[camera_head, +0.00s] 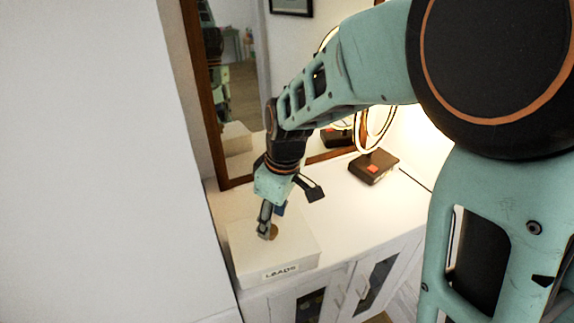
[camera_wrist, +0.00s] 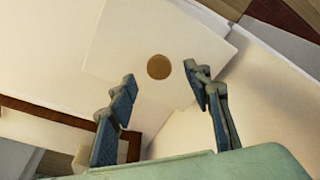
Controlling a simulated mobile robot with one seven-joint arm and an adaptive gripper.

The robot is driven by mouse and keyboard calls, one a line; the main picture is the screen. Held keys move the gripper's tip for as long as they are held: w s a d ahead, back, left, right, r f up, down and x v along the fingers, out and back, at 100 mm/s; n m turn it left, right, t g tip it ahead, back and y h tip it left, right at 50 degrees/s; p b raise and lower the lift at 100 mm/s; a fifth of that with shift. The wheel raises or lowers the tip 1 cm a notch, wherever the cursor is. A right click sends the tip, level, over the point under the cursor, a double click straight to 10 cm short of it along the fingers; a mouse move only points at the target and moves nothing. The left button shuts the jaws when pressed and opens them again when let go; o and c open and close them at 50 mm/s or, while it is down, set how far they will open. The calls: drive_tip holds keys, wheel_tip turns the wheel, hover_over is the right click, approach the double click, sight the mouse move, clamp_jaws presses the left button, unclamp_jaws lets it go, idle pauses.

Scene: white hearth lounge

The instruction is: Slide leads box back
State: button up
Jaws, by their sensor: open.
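The leads box (camera_head: 285,250) is a flat white box with a "LEADS" label on its front face. It sits at the front left of a white cabinet top. A round tan knob or disc (camera_wrist: 159,66) shows on its lid in the wrist view. My gripper (camera_head: 268,232) points down over the box in the head view, partly covering the disc. In the wrist view my gripper (camera_wrist: 160,80) is open, its two blue-grey fingers on either side below the disc. Whether the fingers touch the lid I cannot tell.
A wood-framed mirror (camera_head: 217,150) stands behind the box. A lamp with a dark brown base (camera_head: 374,167) and glowing rings stands at the back right. The cabinet top (camera_head: 335,215) is clear between box and lamp. A white wall panel (camera_head: 100,160) is close on the left.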

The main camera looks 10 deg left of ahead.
drive_tip(key=f, duration=0.4)
drive_tip(key=shift+w+a+f, duration=0.15)
drive_tip(key=shift+a+f, duration=0.15)
drive_tip(key=shift+f, duration=0.1)
clamp_jaws()
drive_tip(key=w+a+p, duration=0.2)
drive_tip(key=w+a, duration=0.4)
drive_tip(key=w, duration=0.7)
idle(2.4)
drive_tip(key=shift+c, duration=0.2)
unclamp_jaws()
drive_tip(key=shift+s, duration=0.1)
drive_tip(key=shift+r, duration=0.1)
